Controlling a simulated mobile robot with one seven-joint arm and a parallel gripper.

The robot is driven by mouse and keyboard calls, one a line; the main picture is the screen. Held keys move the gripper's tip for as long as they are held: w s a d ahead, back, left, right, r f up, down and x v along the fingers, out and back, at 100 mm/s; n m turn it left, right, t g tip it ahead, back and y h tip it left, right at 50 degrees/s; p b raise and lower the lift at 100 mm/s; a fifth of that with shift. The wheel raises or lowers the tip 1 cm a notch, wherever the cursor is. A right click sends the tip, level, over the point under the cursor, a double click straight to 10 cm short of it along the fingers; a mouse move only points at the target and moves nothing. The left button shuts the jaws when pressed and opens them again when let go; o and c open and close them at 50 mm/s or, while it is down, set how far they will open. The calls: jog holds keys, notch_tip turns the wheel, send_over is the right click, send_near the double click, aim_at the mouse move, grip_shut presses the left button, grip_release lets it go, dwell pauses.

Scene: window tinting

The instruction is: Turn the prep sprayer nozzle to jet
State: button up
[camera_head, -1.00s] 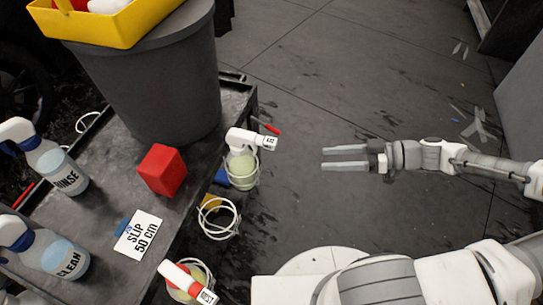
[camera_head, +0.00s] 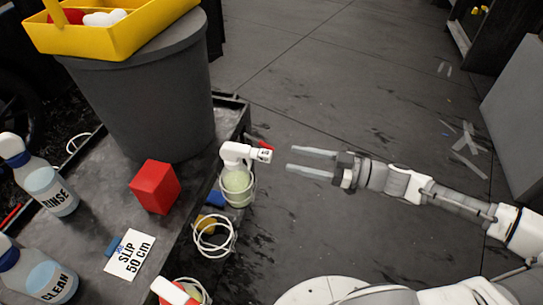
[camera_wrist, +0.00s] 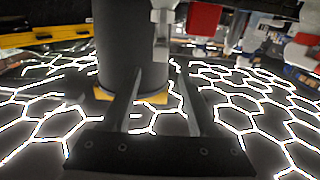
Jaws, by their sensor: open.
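A sprayer (camera_head: 237,180) with a white head and pale green liquid hangs in a wire ring at the cart's edge. Its white nozzle (camera_head: 264,155) points right and has a small label too small to read. A second sprayer (camera_head: 180,292) with a red and white head is cut off at the bottom edge. I cannot read which one is marked prep. My gripper (camera_head: 294,160) is open and empty, its two fingers pointing left at the first sprayer's nozzle, with a small gap between. In the wrist view my gripper (camera_wrist: 158,72) shows open fingers below a white part.
The cart (camera_head: 95,235) holds bottles marked RINSE (camera_head: 52,190) and CLEAN (camera_head: 45,282), a red block (camera_head: 155,187), a SLIP 50 cm card (camera_head: 130,254) and a grey bin (camera_head: 140,100) under a yellow tray (camera_head: 130,35). An empty wire ring (camera_head: 214,237) juts out. Open floor lies right.

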aim_at(271, 154)
jog(key=b+x, duration=0.1)
jog(key=x, duration=0.6)
jog(key=shift+a, duration=0.15)
grip_shut()
